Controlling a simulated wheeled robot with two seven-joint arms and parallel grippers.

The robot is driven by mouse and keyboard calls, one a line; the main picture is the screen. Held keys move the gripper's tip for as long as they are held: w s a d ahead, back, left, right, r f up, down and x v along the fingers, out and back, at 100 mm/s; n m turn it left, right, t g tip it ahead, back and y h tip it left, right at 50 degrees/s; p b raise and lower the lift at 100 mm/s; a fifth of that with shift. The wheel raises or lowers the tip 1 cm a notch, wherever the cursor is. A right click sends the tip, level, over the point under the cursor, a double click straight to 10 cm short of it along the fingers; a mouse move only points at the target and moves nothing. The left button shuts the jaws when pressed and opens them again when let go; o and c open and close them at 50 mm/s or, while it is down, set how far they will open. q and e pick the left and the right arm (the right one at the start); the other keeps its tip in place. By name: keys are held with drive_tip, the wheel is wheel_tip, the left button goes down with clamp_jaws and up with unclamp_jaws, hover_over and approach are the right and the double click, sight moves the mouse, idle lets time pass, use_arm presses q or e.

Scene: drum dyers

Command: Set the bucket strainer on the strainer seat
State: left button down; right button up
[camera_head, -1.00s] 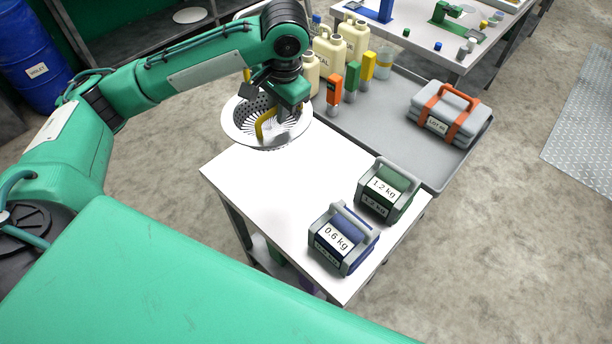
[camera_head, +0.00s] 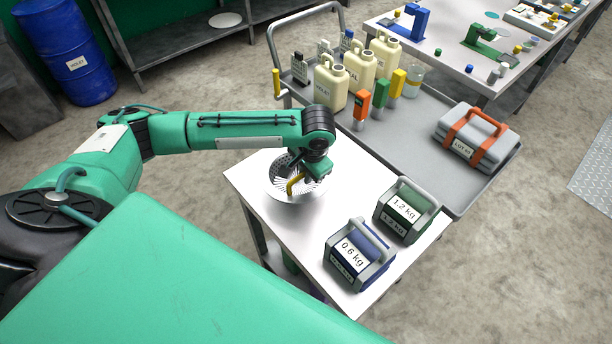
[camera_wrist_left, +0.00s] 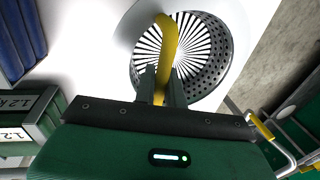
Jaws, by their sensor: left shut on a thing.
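The bucket strainer (camera_head: 279,188) is a round, light-grey perforated bowl with a yellow handle. In the head view it is over the far left part of the white table. My left gripper (camera_head: 297,179) is above it, shut on the yellow handle. In the left wrist view the fingers (camera_wrist_left: 162,88) close on the handle, and the strainer (camera_wrist_left: 226,35) shows beyond with its slotted base and holed wall. I cannot tell whether it touches the table. I cannot clearly make out a strainer seat. My right gripper is not in view.
On the white table (camera_head: 300,235) stand a blue 0.6 kg weight (camera_head: 358,254) and a green 1.2 kg weight (camera_head: 406,210). Behind is a grey cart (camera_head: 420,125) with jugs, coloured tools and a strapped case (camera_head: 473,140). A white disc (camera_head: 226,20) lies on a back shelf.

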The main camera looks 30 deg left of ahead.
use_arm(q)
wheel_tip(320, 180, down, 2)
drive_tip(key=c, duration=1.5)
unclamp_jaws()
drive_tip(key=shift+o, duration=0.2)
